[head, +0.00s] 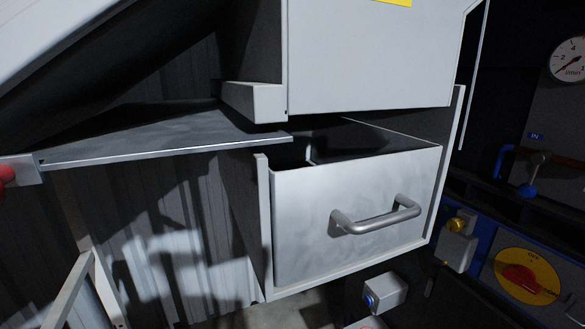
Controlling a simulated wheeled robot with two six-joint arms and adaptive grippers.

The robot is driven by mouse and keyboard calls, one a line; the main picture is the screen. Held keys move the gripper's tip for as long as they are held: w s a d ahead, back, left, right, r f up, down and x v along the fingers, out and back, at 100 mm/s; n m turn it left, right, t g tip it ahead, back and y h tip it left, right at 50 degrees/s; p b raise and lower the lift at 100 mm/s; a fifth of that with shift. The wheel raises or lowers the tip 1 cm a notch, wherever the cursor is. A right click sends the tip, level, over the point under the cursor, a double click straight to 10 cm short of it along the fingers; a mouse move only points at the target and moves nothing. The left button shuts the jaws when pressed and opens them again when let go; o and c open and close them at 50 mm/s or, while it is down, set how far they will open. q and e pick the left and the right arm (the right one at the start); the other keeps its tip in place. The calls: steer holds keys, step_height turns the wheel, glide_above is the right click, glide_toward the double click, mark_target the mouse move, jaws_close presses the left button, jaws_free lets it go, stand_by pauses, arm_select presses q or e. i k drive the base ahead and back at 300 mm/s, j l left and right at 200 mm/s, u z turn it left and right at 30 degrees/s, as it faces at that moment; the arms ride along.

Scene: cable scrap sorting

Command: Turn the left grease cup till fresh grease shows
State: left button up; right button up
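I cannot make out a grease cup for certain in the head view. A small brass-yellow round piece (457,225) sits on a grey block at the right, and a small blue round piece (370,300) sits on a pale block at the bottom. I cannot tell whether either is a grease cup. No grease shows. Neither of my grippers is in view.
A grey metal drawer (310,225) with a bar handle (378,218) stands partly open. A sloping metal sheet (150,140) lies to its left. At the right are a dial gauge (570,58), a blue-handled valve (528,188) and a red-and-yellow rotary switch (527,276).

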mark_target(455, 224)
steer(key=l+z, duration=0.1)
steer(key=z, duration=0.3)
steer(key=i+z, duration=0.1)
steer(key=z, duration=0.3)
steer(key=l+z, duration=0.1)
steer(key=z, duration=0.3)
steer(key=i+z, duration=0.1)
steer(key=z, duration=0.3)
